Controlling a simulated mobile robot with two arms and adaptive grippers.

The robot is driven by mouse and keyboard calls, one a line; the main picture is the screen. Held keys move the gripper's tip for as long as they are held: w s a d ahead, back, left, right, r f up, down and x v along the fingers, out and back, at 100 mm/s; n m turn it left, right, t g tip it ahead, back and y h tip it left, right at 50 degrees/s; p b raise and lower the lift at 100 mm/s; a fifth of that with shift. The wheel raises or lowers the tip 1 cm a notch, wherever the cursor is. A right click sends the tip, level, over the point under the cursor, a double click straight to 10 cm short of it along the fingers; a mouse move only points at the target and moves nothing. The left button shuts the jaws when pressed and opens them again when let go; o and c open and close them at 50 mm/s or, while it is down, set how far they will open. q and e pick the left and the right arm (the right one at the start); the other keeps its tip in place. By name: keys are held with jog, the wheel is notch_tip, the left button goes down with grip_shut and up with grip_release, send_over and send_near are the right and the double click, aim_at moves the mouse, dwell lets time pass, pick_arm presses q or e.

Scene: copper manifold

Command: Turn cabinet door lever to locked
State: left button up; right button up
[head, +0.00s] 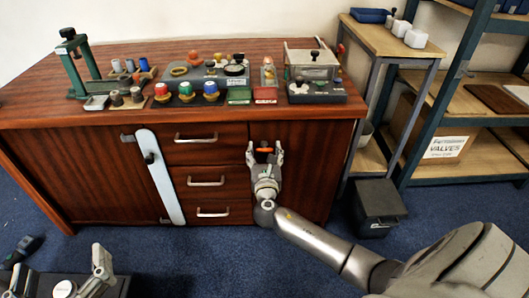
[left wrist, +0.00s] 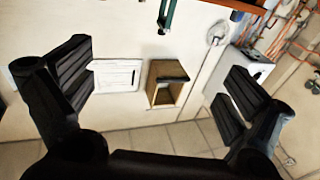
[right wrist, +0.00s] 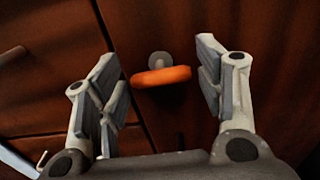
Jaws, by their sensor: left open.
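The cabinet door lever is an orange bar (head: 264,150) on the right-hand door (head: 310,160) of the wooden cabinet. In the right wrist view the orange lever (right wrist: 162,77) lies nearly crosswise, with a grey round knob (right wrist: 160,59) beside it. My right gripper (head: 265,154) is open, with one finger to each side of the lever. In the right wrist view gaps show between the fingers (right wrist: 165,85) and the lever. My left gripper (head: 58,272) is open and empty at the lower left, away from the cabinet; it also shows in the left wrist view (left wrist: 160,85).
Drawers with metal handles (head: 197,137) and a pale vertical bar (head: 160,175) are left of the door. Buttons, a green press (head: 75,62) and boxes stand on the cabinet top. A black bin (head: 380,203) and shelving (head: 465,110) stand to the right.

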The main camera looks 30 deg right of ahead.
jog(key=c, duration=0.7)
jog(key=shift+c, duration=0.2)
